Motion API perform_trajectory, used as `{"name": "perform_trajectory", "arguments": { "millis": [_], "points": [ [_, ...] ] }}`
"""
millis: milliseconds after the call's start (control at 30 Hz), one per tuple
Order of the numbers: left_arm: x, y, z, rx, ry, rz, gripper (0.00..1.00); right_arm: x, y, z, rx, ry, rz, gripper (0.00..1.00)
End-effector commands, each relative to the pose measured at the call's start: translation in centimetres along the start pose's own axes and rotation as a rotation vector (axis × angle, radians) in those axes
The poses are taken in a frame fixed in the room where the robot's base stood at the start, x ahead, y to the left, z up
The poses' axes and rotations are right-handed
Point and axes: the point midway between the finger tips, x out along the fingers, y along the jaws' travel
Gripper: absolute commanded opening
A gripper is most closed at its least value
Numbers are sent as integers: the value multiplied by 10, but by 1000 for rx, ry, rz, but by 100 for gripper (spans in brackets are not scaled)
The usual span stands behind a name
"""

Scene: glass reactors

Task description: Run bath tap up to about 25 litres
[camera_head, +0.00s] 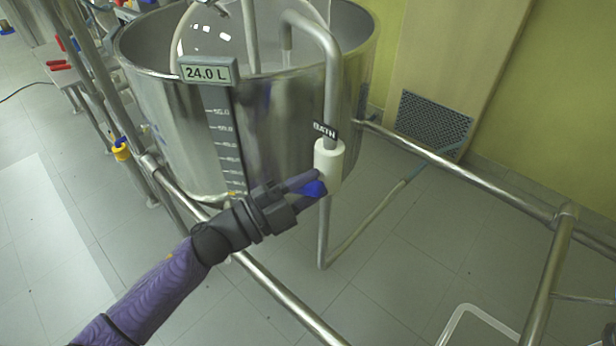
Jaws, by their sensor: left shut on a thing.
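The steel bath vessel (175,130) stands in the upper middle of the head view. The bath tap is a white valve body (329,162) with a BATH label (324,131) and a pipe (332,80) that curves over the rim. My left gripper (306,187) is shut on the tap's blue handle (314,189), which shows between the fingers. Water flow from the spout is hard to make out. My right gripper is not in view.
Steel frame rails run in front of the vessel (285,298) and to the right (460,178). A glass vessel (213,40) sits inside the bath. A yellow fitting (121,150) is on the left frame. Floor at lower left is clear.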

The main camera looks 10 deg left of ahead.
Motion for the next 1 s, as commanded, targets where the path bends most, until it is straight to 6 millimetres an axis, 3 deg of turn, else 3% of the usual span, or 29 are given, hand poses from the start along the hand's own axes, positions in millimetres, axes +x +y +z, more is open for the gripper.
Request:
{"name": "perform_trajectory", "arguments": {
  "millis": [500, 1000],
  "points": [
    [-1, 5, 1, 382, -4, 163, 0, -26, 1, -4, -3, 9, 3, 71],
    [-2, 8, 3, 522, -5, 219, 0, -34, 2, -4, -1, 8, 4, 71]
  ]
}}
